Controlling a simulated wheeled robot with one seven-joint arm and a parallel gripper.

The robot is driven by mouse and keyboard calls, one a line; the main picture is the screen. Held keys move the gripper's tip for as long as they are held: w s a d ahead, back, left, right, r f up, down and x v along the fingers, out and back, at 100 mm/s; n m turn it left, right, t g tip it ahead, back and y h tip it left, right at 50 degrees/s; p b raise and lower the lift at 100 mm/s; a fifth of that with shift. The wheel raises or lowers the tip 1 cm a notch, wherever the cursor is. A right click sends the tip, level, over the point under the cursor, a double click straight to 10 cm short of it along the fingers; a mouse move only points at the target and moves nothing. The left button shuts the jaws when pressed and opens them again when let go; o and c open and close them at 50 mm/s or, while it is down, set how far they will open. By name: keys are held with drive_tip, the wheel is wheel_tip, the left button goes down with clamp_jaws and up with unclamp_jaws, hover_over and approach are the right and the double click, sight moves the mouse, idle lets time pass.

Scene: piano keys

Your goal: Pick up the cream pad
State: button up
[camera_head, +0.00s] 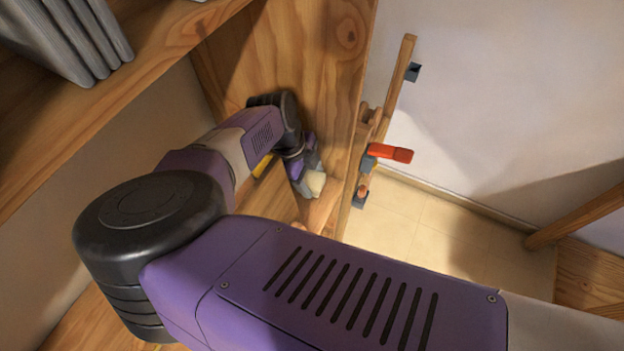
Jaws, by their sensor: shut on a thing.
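The cream pad (315,183) is a small pale block at the end of my arm, beside the upright wooden side panel of the shelf. My gripper (309,183) is shut on it, with the pad showing at the fingertips. My wrist and arm hide part of the gripper. I cannot tell whether the pad touches the shelf board below.
The wooden side panel (290,55) stands close to my wrist. Grey books or boards (62,38) sit on the upper shelf (120,85). A yellow item (263,166) lies behind my wrist. A red-handled clamp (392,153) is on a wooden rail to the right. Open tiled floor (440,235) lies beyond.

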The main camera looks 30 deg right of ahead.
sight(316, 179)
drive_tip(key=shift+r, duration=0.2)
drive_tip(key=shift+r+p, duration=0.9)
drive_tip(key=shift+p, duration=0.2)
drive_tip(key=shift+r+p, duration=0.9)
drive_tip(key=s+d, duration=0.3)
drive_tip(key=s, duration=0.2)
drive_tip(key=s+d, duration=0.2)
drive_tip(key=s, duration=0.3)
drive_tip(key=s+d, duration=0.3)
drive_tip(key=s, duration=0.2)
drive_tip(key=shift+s+d+f, duration=0.25)
drive_tip(key=shift+s+d, duration=0.1)
drive_tip(key=shift+s, duration=0.05)
drive_tip(key=o, duration=0.5)
drive_tip(key=c, duration=0.4)
